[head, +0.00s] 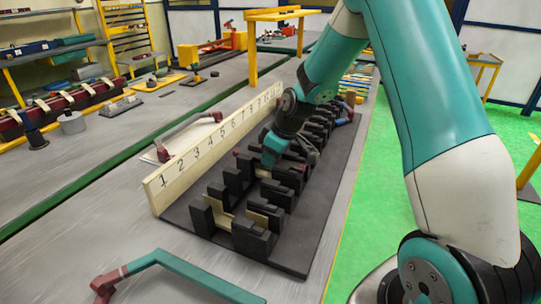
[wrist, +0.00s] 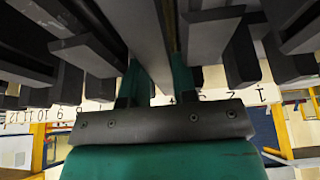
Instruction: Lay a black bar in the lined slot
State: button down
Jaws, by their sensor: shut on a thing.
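A black base (head: 310,240) carries rows of upright black blocks with slots between them, beside a cream strip numbered from 1 (head: 180,178). Tan liner (head: 262,172) shows in slots near the low numbers. My gripper (head: 272,155) is low among the blocks, around numbers 3 to 5. In the wrist view my gripper's teal fingers (wrist: 161,75) are shut on a dark grey-black bar (wrist: 150,35), which runs lengthwise between them. The bar's far end is out of the wrist view. In the head view the gripper and blocks hide the bar, so I cannot tell how deep it sits.
A yellow stand (head: 252,50) rises at the back.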

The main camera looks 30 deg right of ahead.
jog(key=shift+f, duration=0.1)
dwell(0.3)
jog(key=c, duration=0.8)
grip_release()
jog(key=shift+r, duration=0.2)
jog(key=shift+r+p, duration=0.55)
jog(key=shift+r, duration=0.05)
notch_tip(320, 180, up, 8)
jog(key=p, duration=0.5)
jog(key=shift+f+p, duration=0.15)
jog(key=shift+p, duration=0.2)
jog(key=shift+f, duration=0.1)
